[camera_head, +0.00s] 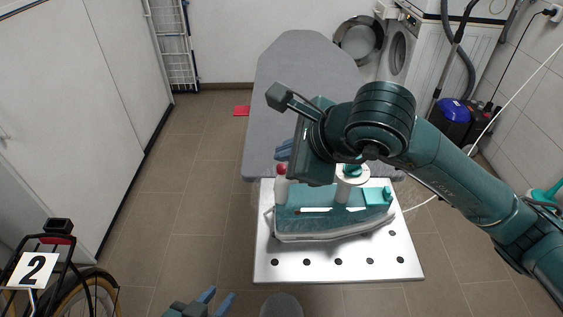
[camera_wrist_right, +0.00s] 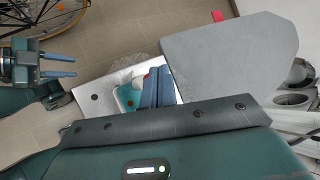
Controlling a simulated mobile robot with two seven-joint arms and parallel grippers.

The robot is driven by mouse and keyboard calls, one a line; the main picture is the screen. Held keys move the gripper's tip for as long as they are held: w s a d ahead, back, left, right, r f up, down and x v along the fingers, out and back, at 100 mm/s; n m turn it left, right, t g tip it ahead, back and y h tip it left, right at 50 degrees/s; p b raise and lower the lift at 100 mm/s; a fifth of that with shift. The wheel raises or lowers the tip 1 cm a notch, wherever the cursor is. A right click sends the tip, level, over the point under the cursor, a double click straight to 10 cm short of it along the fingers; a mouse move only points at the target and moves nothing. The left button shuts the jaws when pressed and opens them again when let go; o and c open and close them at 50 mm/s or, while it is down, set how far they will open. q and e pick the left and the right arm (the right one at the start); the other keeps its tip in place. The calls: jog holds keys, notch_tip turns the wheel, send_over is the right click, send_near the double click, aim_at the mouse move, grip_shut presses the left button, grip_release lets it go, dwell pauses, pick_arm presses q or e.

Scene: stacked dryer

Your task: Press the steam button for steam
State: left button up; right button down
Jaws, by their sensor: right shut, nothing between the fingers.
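A teal and white iron (camera_head: 330,222) lies on its side-to-side length on the metal rest plate at the near end of the ironing board. A small red button-like part (camera_head: 281,169) tops a white post at its left end; it also shows in the right wrist view (camera_wrist_right: 146,76). I cannot tell whether this is the steam button. My right gripper (camera_head: 284,150) is above and just behind that end, fingers together and empty; its blue fingers (camera_wrist_right: 157,87) cover part of the iron in the wrist view. Contact cannot be made out. My left gripper (camera_head: 214,300) is open and empty, low at the front.
The grey ironing board (camera_head: 300,65) stretches away behind the perforated metal plate (camera_head: 340,270). A washing machine (camera_head: 398,50) and a blue-topped vacuum (camera_head: 453,110) stand at the back right. A bicycle with a number plate (camera_head: 35,270) is at the front left.

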jog(key=shift+r, duration=0.15)
